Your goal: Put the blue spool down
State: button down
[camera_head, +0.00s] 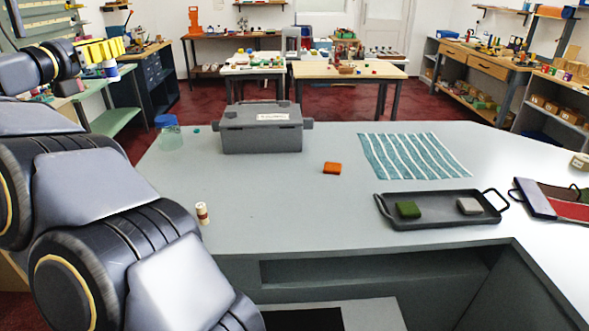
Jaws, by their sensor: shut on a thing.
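My gripper (103,52), with yellow fingers, is at the upper left, raised and away from the grey counter (300,205). A small blue and white spool (110,69) shows just under the fingertips, and the gripper is shut on it. The fingers hide part of the spool, so its exact tilt is hard to tell. In the picture it appears in front of a green bench at the left, left of the counter's edge.
On the counter are a blue-lidded jar (169,135), grey toolbox (261,130), orange block (332,168), striped cloth (413,156), black tray (440,220) with two blocks, swatches (540,200) and a cream-and-red spool (202,213). The counter's middle is mostly clear.

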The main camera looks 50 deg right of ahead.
jog(key=s+f+g, duration=0.1)
jog(key=f, duration=1.2)
jog(key=s+a+f+m+g, duration=0.1)
jog(key=s+f, duration=0.1)
jog(key=f, duration=1.1)
jog(key=shift+s+h, duration=0.3)
jog(key=shift+h, duration=0.1)
jog(key=shift+w, duration=0.1)
jog(key=w+f, duration=0.3)
jog(key=w, duration=0.1)
jog(key=w+d+f, duration=0.1)
jog(key=w+f, duration=0.2)
jog(key=w, duration=0.1)
jog(key=w+d+f, duration=0.1)
jog(key=w+f, duration=0.2)
jog(key=w, duration=0.2)
jog(key=shift+d+f, duration=0.1)
jog(key=shift+d, duration=0.1)
jog(key=shift+w+f, duration=0.25)
jog(key=shift+f, duration=0.05)
jog(key=shift+w+f, duration=0.1)
jog(key=shift+f, duration=1.55)
